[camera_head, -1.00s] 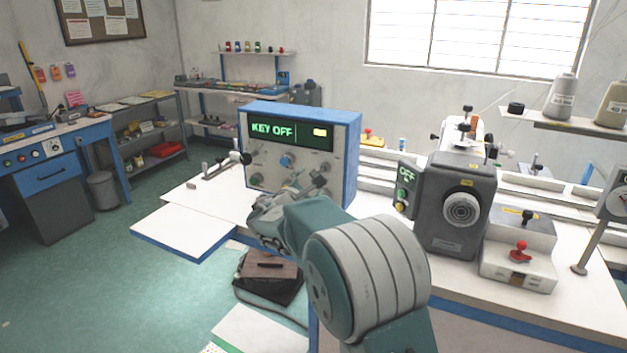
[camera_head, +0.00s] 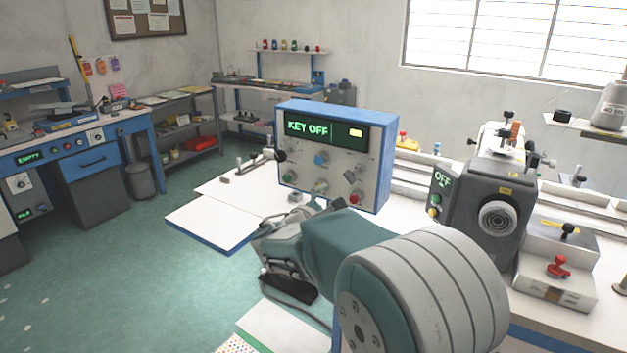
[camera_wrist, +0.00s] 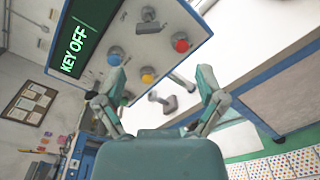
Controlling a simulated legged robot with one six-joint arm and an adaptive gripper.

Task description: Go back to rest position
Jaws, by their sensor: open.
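My gripper (camera_head: 275,238) is low and left of my arm in the head view, partly hidden by my wrist. In the wrist view my gripper (camera_wrist: 160,78) has its two fingers spread wide with nothing held between them. The blue control box (camera_head: 335,155) reads "KEY OFF" and carries several knobs and buttons. The box's panel (camera_wrist: 130,50) also fills the top of the wrist view, tilted, beyond the fingertips. The fingers look apart from its knobs.
A white side leaf (camera_head: 215,220) juts out left. The green floor (camera_head: 120,270) at left is clear.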

